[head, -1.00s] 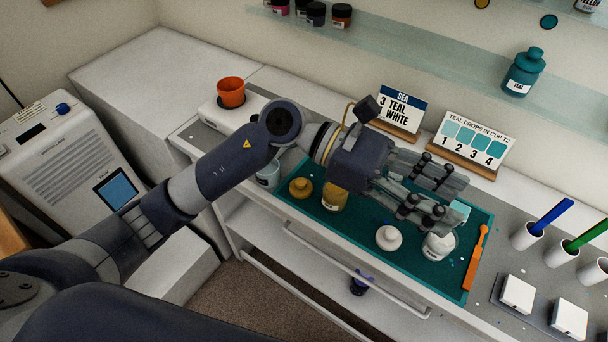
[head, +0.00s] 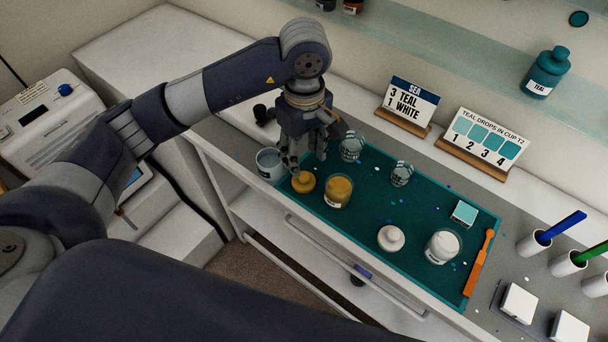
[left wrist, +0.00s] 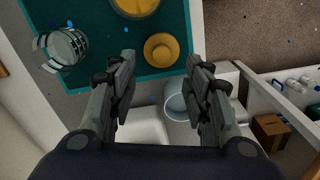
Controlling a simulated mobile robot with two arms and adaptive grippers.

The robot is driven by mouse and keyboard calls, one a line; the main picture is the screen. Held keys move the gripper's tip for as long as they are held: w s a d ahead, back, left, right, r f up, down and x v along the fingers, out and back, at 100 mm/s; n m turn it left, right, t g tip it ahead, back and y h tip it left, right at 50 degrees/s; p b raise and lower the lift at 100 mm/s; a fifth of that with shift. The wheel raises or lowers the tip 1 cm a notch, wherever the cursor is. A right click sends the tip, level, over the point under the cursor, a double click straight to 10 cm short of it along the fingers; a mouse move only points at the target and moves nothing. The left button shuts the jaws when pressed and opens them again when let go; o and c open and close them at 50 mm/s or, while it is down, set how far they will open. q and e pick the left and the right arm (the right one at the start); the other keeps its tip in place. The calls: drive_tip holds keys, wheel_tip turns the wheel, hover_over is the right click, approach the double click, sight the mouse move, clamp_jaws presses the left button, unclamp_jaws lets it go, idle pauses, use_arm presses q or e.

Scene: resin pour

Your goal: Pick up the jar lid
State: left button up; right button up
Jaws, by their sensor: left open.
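Two knobbed jar lids lie on the teal mat (head: 365,239). The yellow lid (head: 303,183) is at the left end, beside the jar of yellow (head: 338,192). The white lid (head: 390,238) is beside the jar of white (head: 442,246). My left gripper (head: 306,162) points down, open and empty, just above and behind the yellow lid. In the left wrist view, the yellow lid (left wrist: 161,49) shows ahead between the two fingers of my left gripper (left wrist: 160,72), apart from them. My right gripper is not in view.
A pale grey cup (head: 269,165) stands close left of my gripper. Clear cups (head: 351,147) (head: 402,174) stand on the mat behind. An orange tool (head: 479,263) lies at the mat's right end. Two cards (head: 407,105) (head: 481,140) stand at the back.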

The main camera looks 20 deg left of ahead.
sight(304, 176)
use_arm(q)
drive_tip(key=shift+f, duration=0.7)
drive_tip(key=shift+s+f+p, duration=0.15)
drive_tip(key=shift+f+p, duration=0.45)
drive_tip(key=shift+p, duration=0.05)
wheel_tip(304, 176, down, 3)
drive_tip(key=shift+s+f+p, duration=0.1)
drive_tip(key=shift+p, duration=0.55)
drive_tip(key=shift+f, duration=0.45)
drive_tip(key=c, duration=0.8)
drive_tip(key=shift+c, duration=0.2)
